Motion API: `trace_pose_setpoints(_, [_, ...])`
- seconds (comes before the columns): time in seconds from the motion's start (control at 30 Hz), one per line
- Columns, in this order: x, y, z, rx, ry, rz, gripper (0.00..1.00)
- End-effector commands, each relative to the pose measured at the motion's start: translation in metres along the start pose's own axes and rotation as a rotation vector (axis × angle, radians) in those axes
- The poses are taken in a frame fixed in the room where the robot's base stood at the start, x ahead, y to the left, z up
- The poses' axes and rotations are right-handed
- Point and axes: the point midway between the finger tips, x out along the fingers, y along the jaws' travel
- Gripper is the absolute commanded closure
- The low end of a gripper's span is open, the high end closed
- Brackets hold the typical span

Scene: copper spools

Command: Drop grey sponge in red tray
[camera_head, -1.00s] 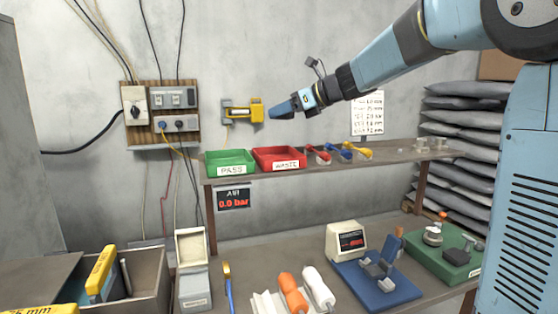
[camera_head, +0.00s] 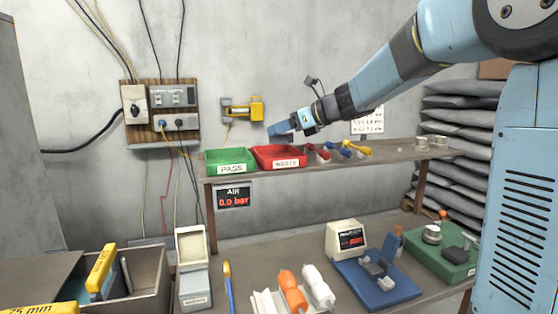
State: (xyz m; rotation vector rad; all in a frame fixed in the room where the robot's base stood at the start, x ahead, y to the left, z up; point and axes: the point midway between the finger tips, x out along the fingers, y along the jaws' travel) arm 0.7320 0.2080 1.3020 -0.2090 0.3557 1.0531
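The red tray (camera_head: 262,161), labelled WASTE, stands on the raised shelf, right beside a green tray (camera_head: 229,155) labelled PASS. My gripper (camera_head: 279,130) reaches in from the upper right and points left and down. Its tip appears just above the back of the red tray, in front of the wall. The gap between its fingers does not show, so I cannot tell if it is open or shut. I cannot make out a grey sponge for certain, in the gripper or in the tray.
Red, blue and yellow-handled tools (camera_head: 345,150) lie on the shelf right of the red tray. A yellow device (camera_head: 243,110) hangs on the wall behind. The bench below holds a blue fixture (camera_head: 400,290), a green board (camera_head: 440,258), and orange and white rolls.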

Motion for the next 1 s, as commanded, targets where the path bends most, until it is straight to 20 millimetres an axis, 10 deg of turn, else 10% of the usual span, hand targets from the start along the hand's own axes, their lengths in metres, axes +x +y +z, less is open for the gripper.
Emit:
trace_pose_setpoints(0.23, [0.000, 0.000, 0.000, 0.000, 0.000, -0.001, 0.22])
trace_pose_setpoints(0.57, [-0.006, -0.001, 0.000, 0.000, 0.000, -0.002, 0.22])
trace_pose_setpoints(1.0, [-0.082, -0.001, -0.001, 0.000, 0.000, -0.003, 0.22])
